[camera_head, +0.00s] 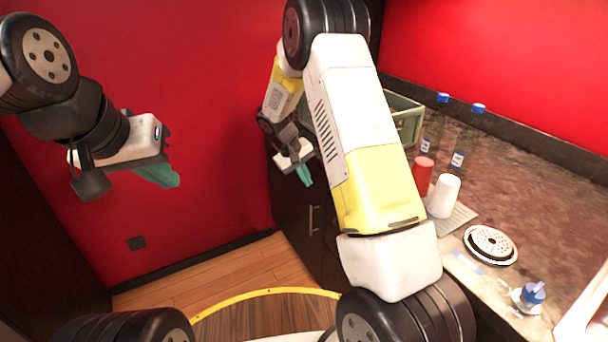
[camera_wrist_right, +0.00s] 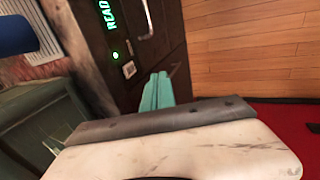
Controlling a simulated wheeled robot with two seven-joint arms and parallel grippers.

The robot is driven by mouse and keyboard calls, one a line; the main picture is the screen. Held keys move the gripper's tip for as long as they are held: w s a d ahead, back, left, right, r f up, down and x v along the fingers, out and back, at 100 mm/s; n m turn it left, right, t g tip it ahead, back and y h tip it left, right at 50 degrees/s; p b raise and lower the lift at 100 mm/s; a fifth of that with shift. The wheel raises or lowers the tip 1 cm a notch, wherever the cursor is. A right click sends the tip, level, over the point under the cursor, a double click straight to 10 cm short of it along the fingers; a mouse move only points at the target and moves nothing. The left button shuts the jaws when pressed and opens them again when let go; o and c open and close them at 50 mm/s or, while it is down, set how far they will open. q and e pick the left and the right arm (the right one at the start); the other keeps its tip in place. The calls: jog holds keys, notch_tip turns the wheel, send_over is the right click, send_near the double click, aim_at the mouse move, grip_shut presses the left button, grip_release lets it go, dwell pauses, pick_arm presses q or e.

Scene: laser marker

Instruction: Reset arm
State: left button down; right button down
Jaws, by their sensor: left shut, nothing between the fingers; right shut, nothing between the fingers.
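My left gripper (camera_head: 160,175) is at the left of the head view, in front of the red wall, with its teal fingers together and empty. My right gripper (camera_head: 304,175) hangs beyond my raised right arm, beside the dark cabinet front. Its teal fingers are shut and empty. They also show in the right wrist view (camera_wrist_right: 157,92), close together, with the cabinet and the wooden floor behind them. Neither gripper touches an object that I can see.
The counter (camera_head: 520,160) at right carries a red cup (camera_head: 423,176), a white cup (camera_head: 444,196), blue-capped bottles (camera_head: 478,108), a round drain-like disc (camera_head: 491,244) and a greenish box (camera_head: 405,118). A lit "READY" panel (camera_wrist_right: 108,14) is on the dark cabinet. The floor (camera_head: 210,290) is clear.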

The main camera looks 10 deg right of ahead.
jog(key=shift+v, duration=0.9)
jog(key=shift+s+a+f, duration=0.1)
jog(key=shift+a+f, duration=0.05)
jog(key=shift+a, duration=0.05)
jog(key=s+d+r+m+t+y, duration=0.1)
jog(key=s+r+y, duration=0.1)
jog(key=s+r, duration=0.6)
jog(key=s+d+r+m+t+y, duration=0.15)
jog(key=s+r, duration=0.35)
jog(key=r, duration=0.6)
jog(key=s+r+t+y, duration=0.1)
jog(key=s+r, duration=0.2)
jog(key=s, duration=0.6)
jog(key=s+a+r+t+y, duration=0.1)
jog(key=s+r+y, duration=0.1)
jog(key=s, duration=0.7)
jog(key=shift+s+a+r+m, duration=0.35)
jog(key=shift+r+m, duration=0.1)
jog(key=shift+r, duration=0.15)
